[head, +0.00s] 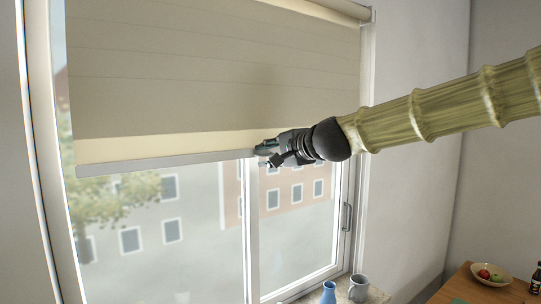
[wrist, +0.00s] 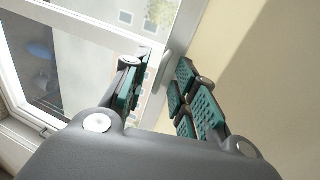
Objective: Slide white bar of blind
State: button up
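The blind (head: 210,70) is a beige fabric sheet hanging over the upper part of the window. Its white bar (head: 160,164) runs along the bottom edge. My gripper (head: 263,153) is at the bar toward the right, and hides part of it. In the wrist view the bar (wrist: 178,50) runs between the two green-padded fingers of my gripper (wrist: 163,68), with the beige fabric (wrist: 260,60) to the right. The fingers are apart, with a visible gap between them. I cannot tell whether either finger touches the bar.
The white-framed sliding window (head: 252,230) is behind the blind, with a dark handle (head: 346,217) at right. A blue vase (head: 328,293) and a grey mug (head: 358,288) stand on the sill. A fruit bowl (head: 491,275) sits on a wooden table at lower right.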

jog(key=v, duration=1.2)
jog(key=w+d+f+n+g+h+b, duration=0.1)
jog(key=d+f+g+h, duration=0.15)
jog(key=f, duration=1.95)
jog(key=d+f+g+h+b, duration=0.1)
jog(key=d+f+h+b, duration=0.15)
jog(key=f, duration=1.95)
jog(key=s+d+f+n+g+h, duration=0.15)
jog(key=s+f, duration=0.25)
jog(key=f, duration=0.4)
jog(key=s+d+f+g+b, duration=0.1)
jog(key=s+d+f, duration=0.25)
jog(key=f, duration=0.55)
jog(key=s+d+f+n+g+h, duration=0.15)
jog(key=s+f, duration=0.25)
jog(key=f, duration=0.4)
jog(key=s+d+f+n+g+b, duration=0.1)
jog(key=s+d+f, duration=0.2)
jog(key=s+f, duration=0.4)
jog(key=s+d+f+n+g+h+b, duration=0.1)
jog(key=s+d+f, duration=0.3)
jog(key=s+f, duration=0.4)
jog(key=s+d+f+n+g+b, duration=0.1)
jog(key=s+f, duration=0.6)
jog(key=s, duration=1)
jog(key=shift+d+f+n+g+h+b, duration=0.25)
jog(key=shift+d+n+g+h, duration=0.2)
jog(key=shift+d+n, duration=0.7)
